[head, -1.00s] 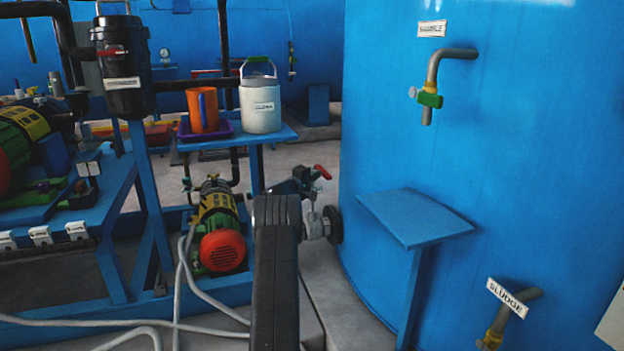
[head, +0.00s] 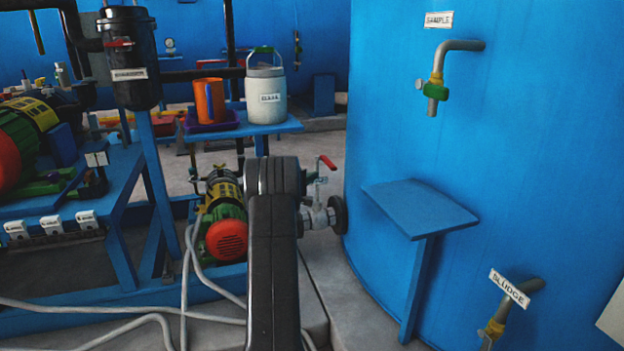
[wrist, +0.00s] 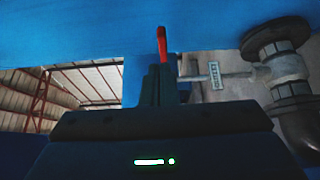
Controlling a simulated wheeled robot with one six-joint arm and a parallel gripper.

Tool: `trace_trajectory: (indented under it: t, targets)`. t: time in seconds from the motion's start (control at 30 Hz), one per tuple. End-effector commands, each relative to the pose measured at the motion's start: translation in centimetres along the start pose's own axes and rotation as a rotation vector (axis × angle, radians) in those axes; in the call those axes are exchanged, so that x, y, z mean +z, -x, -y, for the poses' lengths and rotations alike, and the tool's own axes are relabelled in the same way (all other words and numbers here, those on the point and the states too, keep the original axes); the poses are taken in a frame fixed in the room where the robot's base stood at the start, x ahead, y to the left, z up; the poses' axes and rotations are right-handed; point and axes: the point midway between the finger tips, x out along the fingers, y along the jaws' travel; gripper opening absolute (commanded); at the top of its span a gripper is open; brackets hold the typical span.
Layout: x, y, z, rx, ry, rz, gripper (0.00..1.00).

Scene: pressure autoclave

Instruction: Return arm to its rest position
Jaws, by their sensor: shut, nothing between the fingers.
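In the head view the red handle (head: 328,162) sits on a grey pipe valve (head: 318,216), just right of my arm.
A blue tank (head: 520,130) fills the right side, with a small blue shelf (head: 420,205) and a sample tap (head: 436,90). A blue stand (head: 270,130) carries an orange mug (head: 210,100) and a white jug (head: 264,100). A pump (head: 226,238) and hoses lie left of my arm.

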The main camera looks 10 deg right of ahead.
Motion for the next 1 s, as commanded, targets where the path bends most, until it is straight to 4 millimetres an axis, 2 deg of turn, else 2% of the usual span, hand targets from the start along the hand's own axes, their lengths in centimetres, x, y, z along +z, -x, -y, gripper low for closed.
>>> trace_trajectory:
  t: [0.23,0.63,0.83,1.0]
  targets:
    - [1.1,1.3,-0.1,0.000,-0.001,0.000,0.00]
    - [1.2,1.4,0.1,0.000,-0.001,0.000,0.00]
    - [0.5,0.6,0.2,0.000,-0.001,0.000,0.00]
    - [-0.8,-0.8,0.3,0.000,-0.002,0.000,0.00]
